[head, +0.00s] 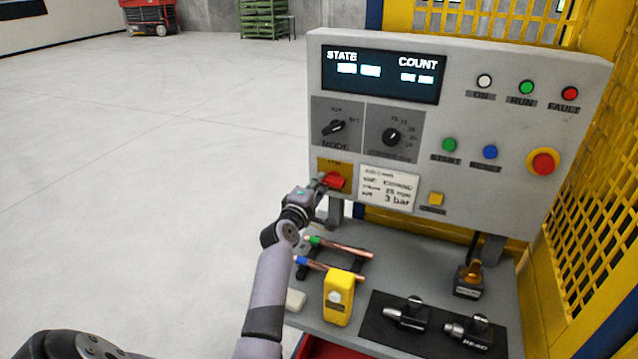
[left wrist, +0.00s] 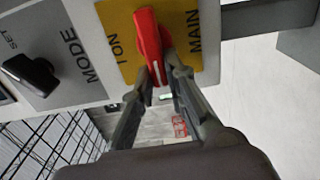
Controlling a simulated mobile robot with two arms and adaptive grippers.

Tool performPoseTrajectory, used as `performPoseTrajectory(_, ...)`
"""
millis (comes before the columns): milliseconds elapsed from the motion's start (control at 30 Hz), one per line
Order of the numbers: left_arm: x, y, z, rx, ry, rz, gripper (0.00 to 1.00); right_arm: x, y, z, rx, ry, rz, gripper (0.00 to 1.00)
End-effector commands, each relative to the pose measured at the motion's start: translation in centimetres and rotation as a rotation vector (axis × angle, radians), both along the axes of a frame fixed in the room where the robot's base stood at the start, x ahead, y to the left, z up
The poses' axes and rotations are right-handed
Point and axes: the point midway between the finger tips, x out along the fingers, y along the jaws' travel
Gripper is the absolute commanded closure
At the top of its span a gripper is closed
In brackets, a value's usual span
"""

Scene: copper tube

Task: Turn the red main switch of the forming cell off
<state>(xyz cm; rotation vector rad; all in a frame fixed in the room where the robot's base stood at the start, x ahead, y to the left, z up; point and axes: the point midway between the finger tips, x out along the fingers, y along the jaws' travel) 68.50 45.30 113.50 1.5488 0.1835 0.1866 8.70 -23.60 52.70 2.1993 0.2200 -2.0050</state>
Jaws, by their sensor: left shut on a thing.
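The red main switch (head: 334,181) sits on a yellow plate (head: 325,165) at the lower left of the grey control panel. In the left wrist view its red handle (left wrist: 148,38) carries a white line at the end nearest me, with "I ON" printed to its left and "MAIN" to its right. My left gripper (head: 322,187) is at the switch, its two fingers (left wrist: 164,78) closed on either side of the handle's near end. The far end of the handle is free of the fingers. My right gripper is not in view.
Beside the switch are the mode knob (head: 334,128) and a label card (head: 388,188). Below, a grey shelf (head: 440,270) holds copper tubes (head: 343,248), a yellow device (head: 338,298) and black tools (head: 410,314). A yellow mesh guard (head: 595,170) stands right.

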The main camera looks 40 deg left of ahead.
Motion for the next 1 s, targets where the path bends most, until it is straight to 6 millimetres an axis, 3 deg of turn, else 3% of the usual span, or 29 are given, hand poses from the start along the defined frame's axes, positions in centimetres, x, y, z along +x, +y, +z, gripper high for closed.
performPoseTrajectory(200,0.0,0.0,0.0,-0.004,-0.002,0.001,1.00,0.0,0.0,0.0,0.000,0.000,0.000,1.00)
performPoseTrajectory(233,0.0,0.0,0.0,-0.004,-0.002,0.001,0.85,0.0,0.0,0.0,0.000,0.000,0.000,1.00)
performPoseTrajectory(500,0.0,0.0,0.0,-0.002,0.000,0.000,0.67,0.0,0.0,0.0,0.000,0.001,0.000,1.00)
performPoseTrajectory(833,-0.2,-0.1,0.0,-0.001,0.000,0.000,0.67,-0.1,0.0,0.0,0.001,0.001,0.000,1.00)
performPoseTrajectory(1000,-2.0,-0.5,-0.1,0.000,0.000,0.000,0.67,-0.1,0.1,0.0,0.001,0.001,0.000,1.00)
